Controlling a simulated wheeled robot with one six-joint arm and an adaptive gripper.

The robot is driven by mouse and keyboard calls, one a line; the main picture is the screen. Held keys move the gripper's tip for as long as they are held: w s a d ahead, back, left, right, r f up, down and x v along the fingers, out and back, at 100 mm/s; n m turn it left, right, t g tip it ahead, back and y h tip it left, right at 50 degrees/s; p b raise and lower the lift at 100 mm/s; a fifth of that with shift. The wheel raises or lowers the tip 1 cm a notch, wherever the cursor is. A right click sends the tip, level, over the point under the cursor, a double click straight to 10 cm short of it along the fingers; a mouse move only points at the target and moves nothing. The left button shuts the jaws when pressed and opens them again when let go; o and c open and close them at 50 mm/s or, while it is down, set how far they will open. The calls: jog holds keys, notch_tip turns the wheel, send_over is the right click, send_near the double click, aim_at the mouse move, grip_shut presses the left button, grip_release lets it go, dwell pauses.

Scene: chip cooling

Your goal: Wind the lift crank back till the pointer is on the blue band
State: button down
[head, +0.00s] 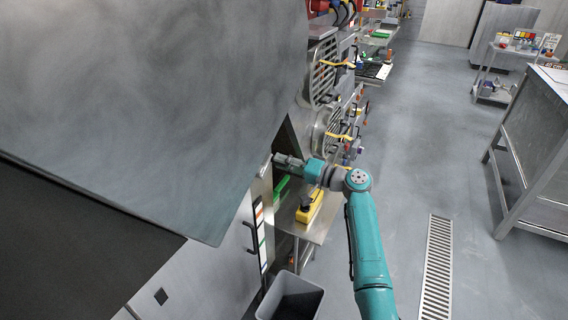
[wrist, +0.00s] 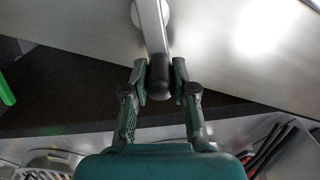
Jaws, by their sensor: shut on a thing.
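The lift crank (wrist: 153,28) shows in the wrist view as a pale metal arm running down from a round hub to a dark knob (wrist: 159,80). My gripper (wrist: 160,84) has its two green fingers closed on either side of that knob. In the head view my gripper (head: 279,159) reaches left to the edge of the large grey panel, and the crank is mostly hidden there. A narrow upright scale strip (head: 261,238) with coloured bands stands below, left of my gripper. I cannot make out the pointer or which band it is on.
A large grey panel (head: 170,90) fills the upper left. Below my gripper are a steel shelf (head: 317,228) with a yellow box (head: 310,206) and a grey bin (head: 291,297). A steel table (head: 540,130) stands right; the floor between is clear, with a drain grate (head: 436,265).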

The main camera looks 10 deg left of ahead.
dwell(0.3)
jog(key=c, duration=0.9)
grip_release()
jog(key=v, duration=1.2)
